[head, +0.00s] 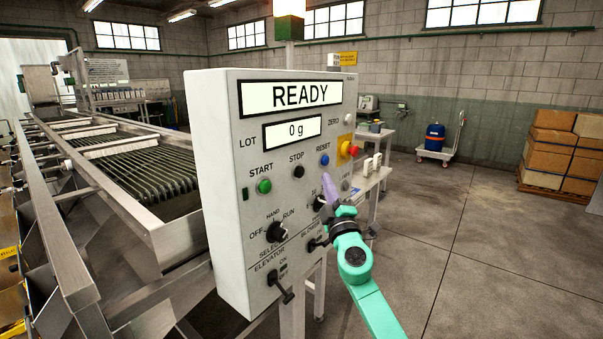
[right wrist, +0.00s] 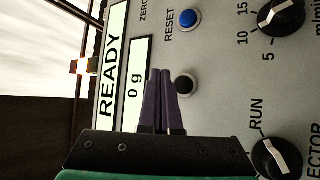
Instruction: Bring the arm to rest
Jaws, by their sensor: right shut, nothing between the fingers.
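The control panel (head: 225,180) stands in the middle of the head view. Its upper display (head: 293,95) reads READY and the LOT display (head: 292,132) reads 0 g. My right gripper (head: 326,193) has purple fingers, shut and empty, in front of the panel's lower right side, partly covering the knob there. In the right wrist view the shut fingertips (right wrist: 160,75) appear beside the black STOP button (right wrist: 185,83); contact cannot be told. The selector knob (head: 277,232) has its white pointer toward RUN. My left gripper is not in view.
The panel also carries a green START button (head: 264,186), a blue RESET button (head: 324,160) and a red emergency knob (head: 353,151). The roller machine (head: 140,165) fills the left. Boxes (head: 553,135) and a cart with a blue drum (head: 435,137) stand far right. The right floor is clear.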

